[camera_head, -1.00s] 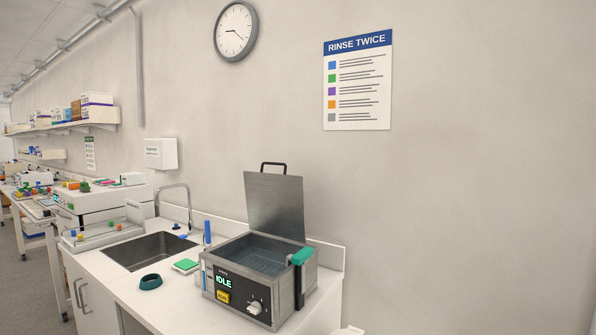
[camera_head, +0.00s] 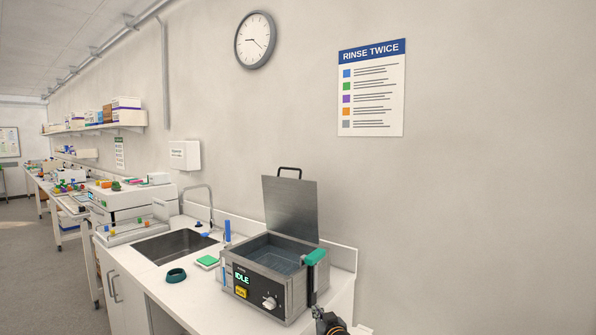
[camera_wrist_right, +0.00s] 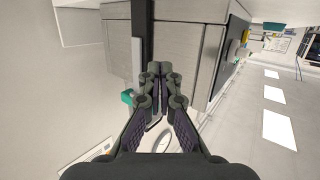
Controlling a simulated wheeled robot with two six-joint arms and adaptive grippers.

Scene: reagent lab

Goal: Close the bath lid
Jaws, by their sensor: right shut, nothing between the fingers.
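The bath (camera_head: 257,297) is a grey metal box on the counter, its front display reading IDLE. Its lid (camera_head: 290,207) stands open, nearly upright at the back, with a black handle (camera_head: 289,170) on its top edge. The inside of the bath is visible. My right gripper (camera_head: 326,318) is at the bottom edge of the head view, in front of the bath's right front corner and apart from the lid. In the wrist view its fingers (camera_wrist_right: 160,70) are together with nothing between them. My left gripper is not in view.
A teal-topped piece (camera_head: 315,257) sits at the bath's right side. Left of the bath are a blue upright item (camera_head: 227,231), a green pad (camera_head: 207,261), a dark teal ring (camera_head: 176,275) and the sink (camera_head: 172,246). The wall is close behind.

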